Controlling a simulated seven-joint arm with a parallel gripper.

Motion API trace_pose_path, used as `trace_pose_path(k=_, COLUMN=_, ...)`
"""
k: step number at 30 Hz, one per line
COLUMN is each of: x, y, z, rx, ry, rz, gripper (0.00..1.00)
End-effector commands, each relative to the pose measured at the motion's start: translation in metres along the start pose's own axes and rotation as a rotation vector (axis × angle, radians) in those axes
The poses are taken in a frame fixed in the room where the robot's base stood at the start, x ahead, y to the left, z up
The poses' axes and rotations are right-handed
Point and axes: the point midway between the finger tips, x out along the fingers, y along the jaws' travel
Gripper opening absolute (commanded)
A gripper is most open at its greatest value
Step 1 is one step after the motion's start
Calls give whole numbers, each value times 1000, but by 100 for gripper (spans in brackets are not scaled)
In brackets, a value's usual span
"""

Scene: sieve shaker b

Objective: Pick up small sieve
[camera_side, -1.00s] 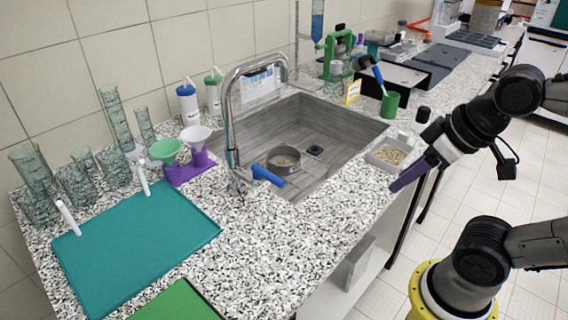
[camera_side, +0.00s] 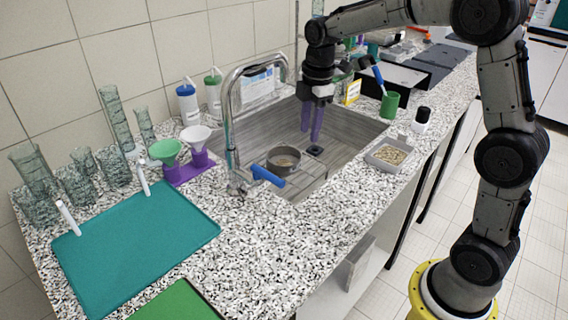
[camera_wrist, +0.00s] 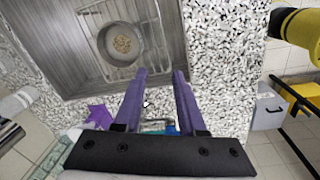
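The small sieve (camera_side: 283,160) is a round grey metal pan with tan grains in it, standing upright in the sink near its front left, just behind the blue tap handle. It shows near the top of the wrist view (camera_wrist: 122,44). My gripper (camera_side: 311,138) points down over the sink, to the right of the sieve and apart from it. In the wrist view its two purple fingers (camera_wrist: 159,72) are spread with nothing between them. The gripper is open and empty.
The grey sink (camera_side: 345,120) has raised walls around the sieve. The tall curved tap (camera_side: 230,110) and its blue handle (camera_side: 268,176) stand close to the sieve. A square tray of grains (camera_side: 388,154) and a green cup (camera_side: 390,104) are on the right counter.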

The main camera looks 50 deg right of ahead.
Motion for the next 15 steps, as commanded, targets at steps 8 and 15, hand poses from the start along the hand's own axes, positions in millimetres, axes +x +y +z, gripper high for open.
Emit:
trace_pose_path(k=8, x=61, y=49, z=6, rx=-289, ry=-5, rz=-93, gripper=40)
trace_pose_path(k=15, x=79, y=53, z=8, rx=-333, ry=-3, rz=-105, gripper=40)
